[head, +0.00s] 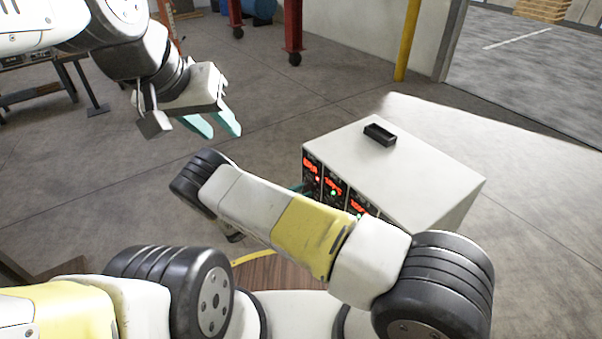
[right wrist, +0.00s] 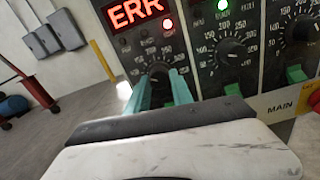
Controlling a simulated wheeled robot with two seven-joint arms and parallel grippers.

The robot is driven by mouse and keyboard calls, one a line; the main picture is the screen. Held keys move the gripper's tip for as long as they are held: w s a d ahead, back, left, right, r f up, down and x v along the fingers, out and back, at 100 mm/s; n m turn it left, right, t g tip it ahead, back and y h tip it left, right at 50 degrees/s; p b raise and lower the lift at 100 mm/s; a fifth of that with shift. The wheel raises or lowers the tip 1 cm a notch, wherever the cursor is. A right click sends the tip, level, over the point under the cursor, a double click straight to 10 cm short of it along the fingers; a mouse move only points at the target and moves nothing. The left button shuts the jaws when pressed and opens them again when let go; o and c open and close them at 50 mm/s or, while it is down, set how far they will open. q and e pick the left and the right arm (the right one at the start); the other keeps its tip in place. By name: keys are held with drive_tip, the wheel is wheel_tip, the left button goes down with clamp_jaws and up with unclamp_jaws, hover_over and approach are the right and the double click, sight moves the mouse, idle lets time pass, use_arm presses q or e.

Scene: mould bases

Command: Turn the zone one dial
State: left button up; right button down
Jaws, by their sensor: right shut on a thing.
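The white control cabinet (head: 400,165) stands on the right in the head view, with several red displays on its dark front. In the right wrist view the leftmost panel's display (right wrist: 138,12) reads ERR, with a red lamp (right wrist: 168,24) lit beside it. Below it is the zone one dial (right wrist: 158,70), a dark knob in a numbered scale. My right gripper (right wrist: 161,84) has its teal fingers on either side of this knob, shut on it. In the head view my forearm hides most of that gripper. My left gripper (head: 215,130) is open and empty in the air, left of the cabinet.
The neighbouring dial (right wrist: 235,52) has a lit green lamp (right wrist: 222,5) above it; another dial (right wrist: 304,28) is further right. Green switches (right wrist: 295,74) sit below. A black tray (head: 380,134) lies on the cabinet top. Floor around the cabinet is clear.

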drive_tip(key=n, duration=0.7)
drive_tip(key=shift+s, duration=0.1)
drive_tip(key=n, duration=0.4)
drive_tip(key=shift+n, duration=2.1)
drive_tip(key=c, duration=1.1)
unclamp_jaws()
drive_tip(key=v, duration=0.7)
drive_tip(key=shift+s+a, duration=0.25)
drive_tip(key=shift+a, duration=0.05)
